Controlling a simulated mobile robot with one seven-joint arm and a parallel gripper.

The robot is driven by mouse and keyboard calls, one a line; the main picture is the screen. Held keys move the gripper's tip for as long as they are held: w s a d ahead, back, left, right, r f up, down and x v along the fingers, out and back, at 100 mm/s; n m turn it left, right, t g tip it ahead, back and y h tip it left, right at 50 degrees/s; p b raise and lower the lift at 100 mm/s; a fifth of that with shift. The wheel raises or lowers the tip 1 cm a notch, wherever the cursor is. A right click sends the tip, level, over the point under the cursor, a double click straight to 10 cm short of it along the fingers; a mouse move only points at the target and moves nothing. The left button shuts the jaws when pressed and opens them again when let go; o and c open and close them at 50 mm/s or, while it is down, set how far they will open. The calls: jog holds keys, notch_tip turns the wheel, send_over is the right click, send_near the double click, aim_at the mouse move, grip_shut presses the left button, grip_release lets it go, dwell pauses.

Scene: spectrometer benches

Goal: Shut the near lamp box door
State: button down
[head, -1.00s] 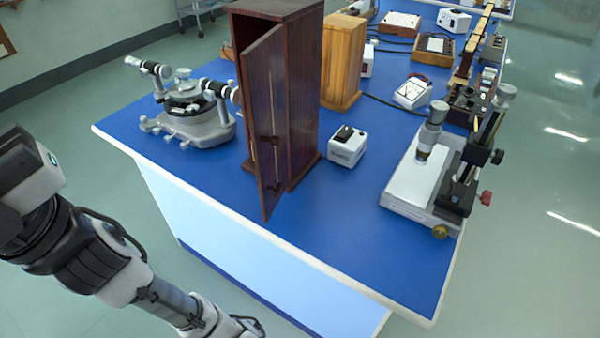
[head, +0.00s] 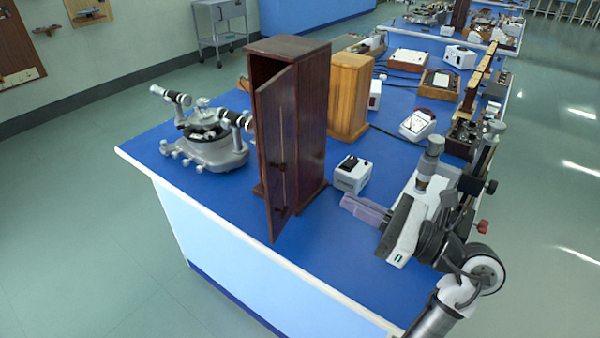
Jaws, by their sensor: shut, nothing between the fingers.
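The near lamp box (head: 312,130) is a tall dark wooden cabinet standing near the front edge of the blue bench. Its door (head: 272,150) is ajar, swung out toward the camera, with its lower corner near the bench edge. A dark gap into the box shows at the upper left, above the door. Small dark knobs show low on the door. My gripper (head: 348,202) is shut and empty over the bench, to the right of the lamp box and apart from it. My arm reaches in from the lower right and partly hides the instrument behind it.
A spectrometer (head: 208,145) stands left of the lamp box. A small white box (head: 352,175) is just behind my gripper. A lighter wooden box (head: 350,95) stands behind the lamp box. The bench front, before the door, is clear.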

jog(key=d+f+h, duration=0.1)
jog(key=d, duration=0.1)
jog(key=p, duration=0.6)
send_near(285, 170)
jog(key=shift+m+t, duration=0.3)
jog(key=x, duration=0.6)
jog(key=shift+w+a, duration=0.2)
jog(key=shift+a, duration=0.15)
jog(key=shift+a+f, duration=0.1)
jog(key=shift+a, duration=0.1)
